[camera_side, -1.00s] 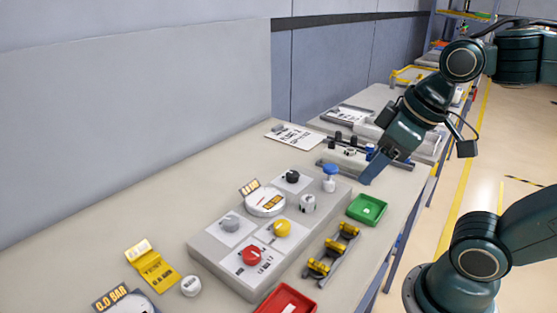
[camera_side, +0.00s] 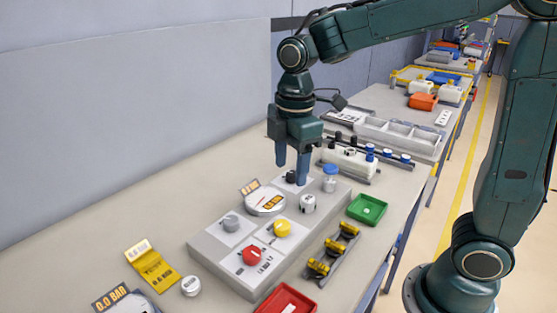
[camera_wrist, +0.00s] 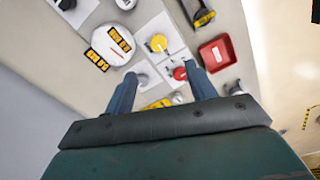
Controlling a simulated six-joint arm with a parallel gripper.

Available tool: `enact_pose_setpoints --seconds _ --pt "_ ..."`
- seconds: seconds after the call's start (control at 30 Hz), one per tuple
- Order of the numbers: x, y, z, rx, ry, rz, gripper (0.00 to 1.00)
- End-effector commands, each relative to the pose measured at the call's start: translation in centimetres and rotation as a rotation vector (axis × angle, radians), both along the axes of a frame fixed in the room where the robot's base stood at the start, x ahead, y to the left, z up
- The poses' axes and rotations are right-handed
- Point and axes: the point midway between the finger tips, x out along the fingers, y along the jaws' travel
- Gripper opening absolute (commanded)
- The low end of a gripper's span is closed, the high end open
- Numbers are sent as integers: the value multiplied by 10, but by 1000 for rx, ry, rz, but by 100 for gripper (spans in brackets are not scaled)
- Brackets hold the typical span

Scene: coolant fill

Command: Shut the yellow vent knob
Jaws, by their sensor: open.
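The yellow vent knob (camera_side: 282,228) sits on the grey panel (camera_side: 226,264), between the red knob (camera_side: 251,255) and the round gauge (camera_side: 265,202). It also shows in the wrist view (camera_wrist: 158,42), ahead of the fingertips and between their lines. My gripper (camera_side: 292,168) is open and empty, pointing down over the far end of the panel near the black knob (camera_side: 291,178). In the side view it is behind and above the yellow knob, not touching it. In the wrist view the fingers (camera_wrist: 161,74) are spread, the right fingertip close to the red knob in the picture.
A grey knob (camera_side: 231,222), a white knob (camera_side: 308,203) and a blue-topped bottle (camera_side: 330,180) stand around the panel. A green tray (camera_side: 367,209), a rack with yellow clips (camera_side: 333,249) and a red tray (camera_side: 287,301) lie to its right and front.

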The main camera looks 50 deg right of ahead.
Motion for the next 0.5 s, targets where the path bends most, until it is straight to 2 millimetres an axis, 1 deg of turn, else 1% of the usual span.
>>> enact_pose_setpoints --seconds 0.03,0.2,0.5 --pt "5 3 -4 -4 16 35 56" --pt "14 7 -11 -9 41 108 56" --pt "15 7 -14 -9 44 120 56"
